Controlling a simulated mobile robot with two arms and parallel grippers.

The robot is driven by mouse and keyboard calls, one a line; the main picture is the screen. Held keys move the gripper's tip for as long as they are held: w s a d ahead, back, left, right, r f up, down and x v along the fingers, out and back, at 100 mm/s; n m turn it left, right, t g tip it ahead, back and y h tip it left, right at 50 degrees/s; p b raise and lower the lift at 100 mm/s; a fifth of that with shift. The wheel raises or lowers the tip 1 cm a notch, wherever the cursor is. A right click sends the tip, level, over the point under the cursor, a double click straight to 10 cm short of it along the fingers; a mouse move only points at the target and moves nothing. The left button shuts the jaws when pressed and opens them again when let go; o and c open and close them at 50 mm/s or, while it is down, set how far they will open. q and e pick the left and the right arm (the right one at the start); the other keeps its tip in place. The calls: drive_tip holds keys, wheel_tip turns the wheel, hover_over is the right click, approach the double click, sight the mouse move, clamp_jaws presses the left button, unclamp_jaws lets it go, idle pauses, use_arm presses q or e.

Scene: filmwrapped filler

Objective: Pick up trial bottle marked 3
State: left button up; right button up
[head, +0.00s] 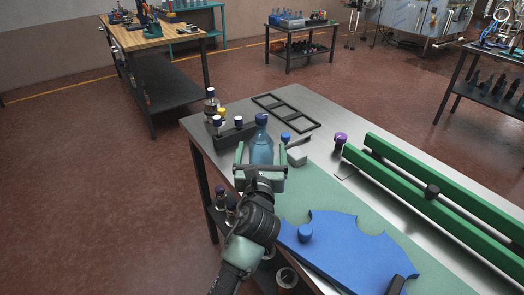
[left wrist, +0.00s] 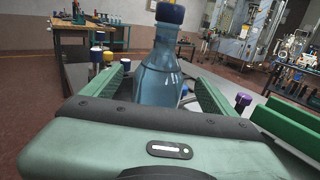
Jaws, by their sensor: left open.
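A clear blue bottle with a dark blue cap (head: 261,141) stands upright near the left edge of the steel table. It also shows in the left wrist view (left wrist: 158,75), between the two green fingers. No number is readable on it. My left gripper (head: 260,165) is open, with one finger on each side of the bottle. In the left wrist view small gaps seem to show beside the bottle, and I cannot tell whether either finger touches it. The bottle's lower part is hidden by the gripper body. My right gripper is not in view.
A dark rack with several capped bottles (head: 238,123) stands just behind the bottle. A black frame (head: 286,112), a purple-capped bottle (head: 340,140) and green guide rails (head: 440,190) are on the table. A blue star-shaped plate (head: 345,250) lies in front.

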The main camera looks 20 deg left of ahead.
use_arm(q)
drive_tip(key=shift+x, duration=1.05)
drive_tip(key=w, duration=0.2)
drive_tip(key=shift+w+a+f, duration=0.35)
drive_tip(key=shift+a+f, duration=0.05)
drive_tip(key=shift+w+a, duration=0.2)
drive_tip(key=shift+w, duration=0.45)
drive_tip(key=c, duration=1.8)
drive_tip(key=shift+r, duration=0.1)
clamp_jaws()
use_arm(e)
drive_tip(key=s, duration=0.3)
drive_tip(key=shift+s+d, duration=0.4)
